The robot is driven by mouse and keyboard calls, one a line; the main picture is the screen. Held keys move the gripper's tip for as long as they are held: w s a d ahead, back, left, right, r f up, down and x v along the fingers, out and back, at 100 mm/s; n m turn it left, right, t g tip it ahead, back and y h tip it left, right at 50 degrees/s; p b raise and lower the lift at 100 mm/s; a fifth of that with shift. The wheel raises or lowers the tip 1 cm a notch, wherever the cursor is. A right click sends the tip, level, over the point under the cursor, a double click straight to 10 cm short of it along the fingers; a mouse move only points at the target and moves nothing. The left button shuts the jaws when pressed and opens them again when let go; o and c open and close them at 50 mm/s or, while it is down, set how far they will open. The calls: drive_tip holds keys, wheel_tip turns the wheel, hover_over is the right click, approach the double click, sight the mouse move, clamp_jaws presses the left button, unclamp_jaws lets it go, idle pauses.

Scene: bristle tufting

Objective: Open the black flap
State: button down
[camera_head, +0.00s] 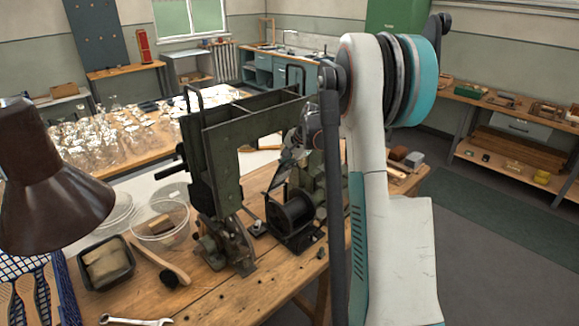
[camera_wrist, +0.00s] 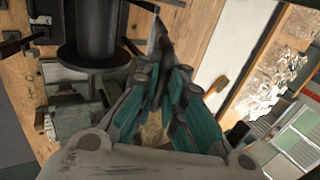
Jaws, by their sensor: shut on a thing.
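The black flap (camera_wrist: 161,38) shows as a narrow dark plate, seen nearly edge-on, at the tips of my gripper (camera_wrist: 162,78) in the wrist view. The teal-padded fingers are closed together on its near end. In the head view the flap looks like a tilted dark panel (camera_head: 279,176) above the black spool of the green machine (camera_head: 325,185). My gripper (camera_head: 297,150) is beside its upper end there, partly hidden by machine parts and my arm. The exact contact is too small to tell.
A tall green frame (camera_head: 222,150) stands close left of the flap. The workbench (camera_head: 200,295) carries a black tray (camera_head: 106,262), clear bowls (camera_head: 160,222), a brush, a wrench (camera_head: 135,321) and a brown lamp (camera_head: 50,190). Glassware covers the table behind.

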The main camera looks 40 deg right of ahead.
drive_tip(key=shift+w+r, duration=0.1)
idle(0.3)
drive_tip(key=c, duration=1.7)
unclamp_jaws()
drive_tip(key=v, duration=1.2)
